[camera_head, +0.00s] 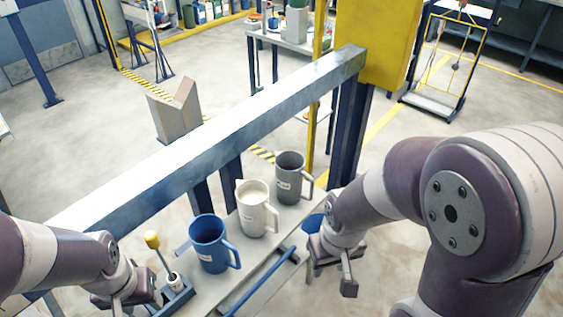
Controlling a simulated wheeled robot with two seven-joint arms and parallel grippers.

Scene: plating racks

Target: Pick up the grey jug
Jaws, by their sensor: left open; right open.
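The grey jug (290,178) stands upright at the far right end of a narrow shelf, its handle facing right. A white jug (256,209) and a blue jug (210,246) stand in a row to its left, nearer to me. My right gripper (329,283) is open and empty, in front of and below the grey jug, apart from it. My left gripper (128,300) is open at the lower left, beside a small dark tray, well away from the grey jug. Its fingertips are partly cut off by the bottom edge.
A thick metal beam (215,140) runs behind the jugs to a yellow post (378,40). A blue bar (262,280) lies along the shelf front. A yellow-topped tool (152,240) stands in the dark tray (178,297). A blue container (313,222) shows behind my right gripper.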

